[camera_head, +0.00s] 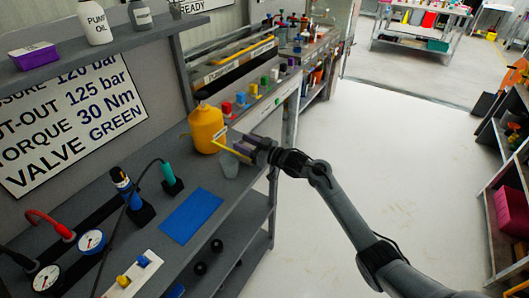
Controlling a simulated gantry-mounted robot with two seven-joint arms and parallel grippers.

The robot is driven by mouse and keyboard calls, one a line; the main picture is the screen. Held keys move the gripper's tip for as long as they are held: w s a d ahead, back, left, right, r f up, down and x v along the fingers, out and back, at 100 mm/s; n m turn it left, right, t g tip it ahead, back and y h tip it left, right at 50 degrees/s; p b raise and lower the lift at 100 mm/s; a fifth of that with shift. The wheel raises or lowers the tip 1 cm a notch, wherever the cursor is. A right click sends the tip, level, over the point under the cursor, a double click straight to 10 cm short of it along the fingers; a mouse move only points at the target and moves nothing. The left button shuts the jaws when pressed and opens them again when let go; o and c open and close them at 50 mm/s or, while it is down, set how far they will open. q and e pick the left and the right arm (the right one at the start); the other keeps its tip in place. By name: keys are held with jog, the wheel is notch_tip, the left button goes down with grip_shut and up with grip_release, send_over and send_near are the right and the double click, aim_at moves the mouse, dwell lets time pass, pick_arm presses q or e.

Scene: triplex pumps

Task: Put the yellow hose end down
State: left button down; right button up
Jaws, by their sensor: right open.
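A yellow jug (207,129) with a dark top stands upright on the grey bench. A thin yellow hose (231,151) runs beside it, slanting down to the right toward my right gripper. My right gripper (243,148) comes in from the lower right and is over the bench edge. Its jaws are open, close to the hose end; whether they touch it I cannot tell. A small grey cup (229,165) stands just below the hose and gripper. My left gripper is not in view.
A blue mat (190,215) lies flat on the bench nearer me. Dark stands hold a blue-handled tool (127,188) and a green-handled tool (169,173). Gauges (91,242) are at lower left. Coloured blocks (253,90) line the bench behind the jug.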

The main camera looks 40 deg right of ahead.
jog(key=p+v, duration=0.3)
jog(key=v, duration=0.8)
jog(key=shift+s+d, duration=0.2)
jog(key=shift+s, duration=0.15)
jog(key=shift+f, duration=0.1)
